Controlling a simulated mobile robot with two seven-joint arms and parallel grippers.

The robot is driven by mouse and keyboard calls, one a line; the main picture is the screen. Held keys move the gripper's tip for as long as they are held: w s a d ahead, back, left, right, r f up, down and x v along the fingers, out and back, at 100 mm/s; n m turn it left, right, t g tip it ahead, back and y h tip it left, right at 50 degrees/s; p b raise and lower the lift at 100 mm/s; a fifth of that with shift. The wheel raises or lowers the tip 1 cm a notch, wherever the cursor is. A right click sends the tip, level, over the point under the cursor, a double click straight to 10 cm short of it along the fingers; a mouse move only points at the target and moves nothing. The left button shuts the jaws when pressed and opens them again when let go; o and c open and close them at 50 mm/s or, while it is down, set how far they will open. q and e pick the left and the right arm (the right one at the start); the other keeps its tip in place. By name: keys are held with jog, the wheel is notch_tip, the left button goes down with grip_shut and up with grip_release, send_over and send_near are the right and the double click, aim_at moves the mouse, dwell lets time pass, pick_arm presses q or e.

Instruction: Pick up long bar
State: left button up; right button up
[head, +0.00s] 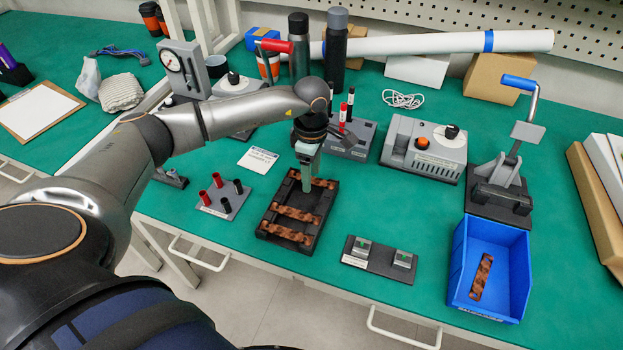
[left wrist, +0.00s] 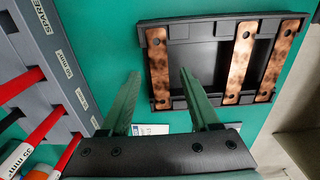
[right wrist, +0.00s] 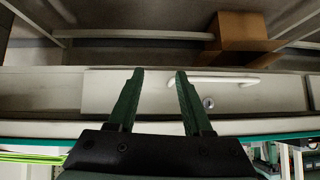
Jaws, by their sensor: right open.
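A black tray (head: 264,222) on the green bench holds three copper bars: a back bar (head: 322,183), a middle bar (head: 298,213) and a front bar (head: 286,232). The bars look similar in length; I cannot tell which is the long one. The left wrist view shows them as a left bar (left wrist: 158,68), a middle bar (left wrist: 240,68) and a right bar (left wrist: 279,60). My left gripper (head: 306,184) is over the tray's back part, hiding some of the back bar. Its fingers (left wrist: 160,74) are apart and empty. My right gripper (right wrist: 159,72) is open and empty, facing a drawer front.
A blue bin (head: 520,262) at the right holds another copper bar (head: 481,277). A grey fixture (head: 379,260) stands right of the tray, and a plate with red and black posts (head: 224,196) left. A labelled grey block (head: 352,140) stands behind.

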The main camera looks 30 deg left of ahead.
pick_arm(q)
grip_shut()
dwell(0.3)
jog(key=shift+r, duration=0.1)
